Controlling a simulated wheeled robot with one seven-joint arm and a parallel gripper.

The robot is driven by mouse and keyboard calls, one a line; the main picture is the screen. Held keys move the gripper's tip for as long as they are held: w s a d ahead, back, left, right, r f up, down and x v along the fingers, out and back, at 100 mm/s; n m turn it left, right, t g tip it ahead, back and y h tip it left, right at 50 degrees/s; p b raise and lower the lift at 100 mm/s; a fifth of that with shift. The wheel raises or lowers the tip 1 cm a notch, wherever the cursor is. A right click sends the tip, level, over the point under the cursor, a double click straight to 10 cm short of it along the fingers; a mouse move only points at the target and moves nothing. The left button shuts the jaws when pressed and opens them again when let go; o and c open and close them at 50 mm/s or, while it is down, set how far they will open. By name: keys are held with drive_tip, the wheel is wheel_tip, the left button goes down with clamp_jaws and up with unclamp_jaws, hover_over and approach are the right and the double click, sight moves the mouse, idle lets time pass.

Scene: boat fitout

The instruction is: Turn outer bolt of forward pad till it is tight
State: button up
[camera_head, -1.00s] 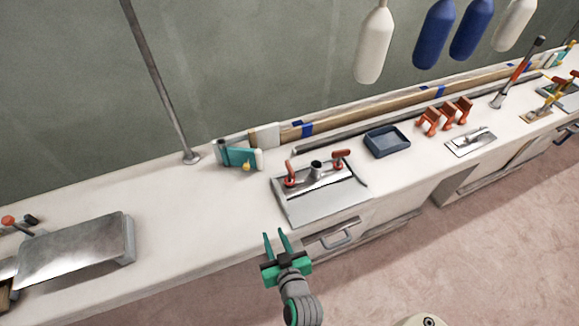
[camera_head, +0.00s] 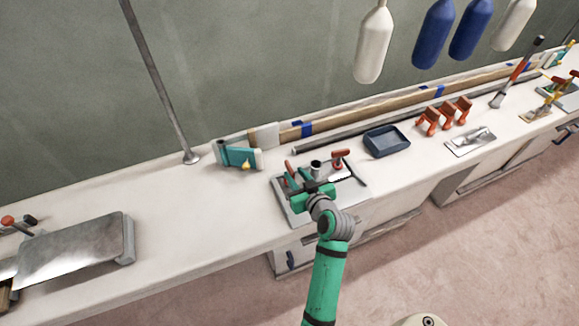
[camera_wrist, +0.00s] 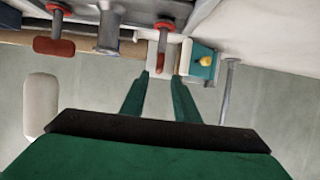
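A grey metal pad (camera_head: 357,193) sits near the worktop's front edge in the head view. It carries a short upright tube and two red-handled bolts, a left bolt (camera_head: 289,169) and a right bolt (camera_head: 340,155). My gripper (camera_head: 299,186) is over the pad's left part, at the left bolt. In the wrist view my gripper's fingers (camera_wrist: 161,76) stand apart, and one red handle (camera_wrist: 163,55) lines up in the gap between them. I cannot tell if they touch it. The other red handle (camera_wrist: 54,47) is off to the left there. My gripper partly hides the pad.
A teal fitting with a yellow knob (camera_head: 240,155) stands left of the pad. A blue tray (camera_head: 387,141) and orange brackets (camera_head: 445,115) are to the right. A grey pole (camera_head: 160,85) rises behind. The worktop (camera_head: 190,215) is clear left of the pad.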

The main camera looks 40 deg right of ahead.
sight(291, 168)
drive_tip(key=x, duration=0.6)
drive_tip(key=shift+w+d, duration=0.25)
drive_tip(key=shift+c, duration=0.7)
clamp_jaws()
